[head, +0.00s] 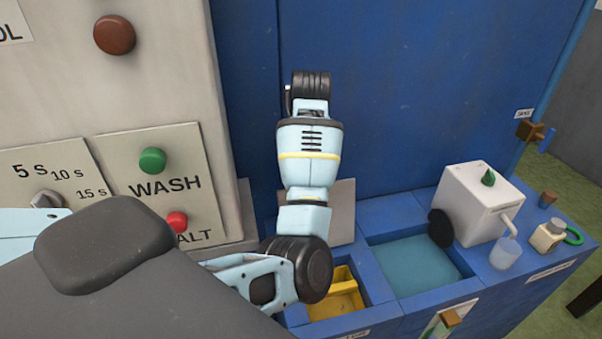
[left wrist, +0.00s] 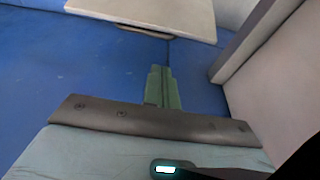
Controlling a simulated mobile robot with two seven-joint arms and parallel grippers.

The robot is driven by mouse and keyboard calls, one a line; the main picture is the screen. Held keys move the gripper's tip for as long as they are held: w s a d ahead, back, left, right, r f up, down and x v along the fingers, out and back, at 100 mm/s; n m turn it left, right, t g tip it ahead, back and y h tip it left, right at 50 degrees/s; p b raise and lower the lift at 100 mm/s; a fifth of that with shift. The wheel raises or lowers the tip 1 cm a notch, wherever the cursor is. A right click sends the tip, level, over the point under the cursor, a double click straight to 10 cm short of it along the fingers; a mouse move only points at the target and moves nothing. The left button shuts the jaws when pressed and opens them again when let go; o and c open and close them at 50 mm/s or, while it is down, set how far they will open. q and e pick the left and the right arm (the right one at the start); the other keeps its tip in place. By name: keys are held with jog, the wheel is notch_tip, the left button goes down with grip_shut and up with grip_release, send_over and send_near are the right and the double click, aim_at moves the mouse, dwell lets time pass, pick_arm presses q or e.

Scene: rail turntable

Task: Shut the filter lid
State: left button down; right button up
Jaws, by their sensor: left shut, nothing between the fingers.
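The filter lid seems to be the beige panel (head: 343,212) standing up behind the open compartment with the yellow filter (head: 340,295) in the head view; my arm covers its left part. A beige panel with a dark handle strip, likely this lid, shows at the top of the left wrist view (left wrist: 150,12). My left gripper (left wrist: 163,72) shows its green fingers shut together and empty, pointing toward the blue surface and apart from the panel. In the head view my arm hides those fingers. My right gripper is not in view.
A grey control panel (head: 155,75) with WASH and red buttons stands at left. A blue-green basin (head: 415,265) and white box (head: 478,203) with a spout and cup (head: 505,253) are at right. A grey wall (left wrist: 275,85) stands close right of the fingers.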

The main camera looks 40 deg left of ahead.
pick_arm(q)
jog(key=x, duration=0.9)
jog(key=shift+f, duration=0.4)
jog(key=shift+a, duration=0.1)
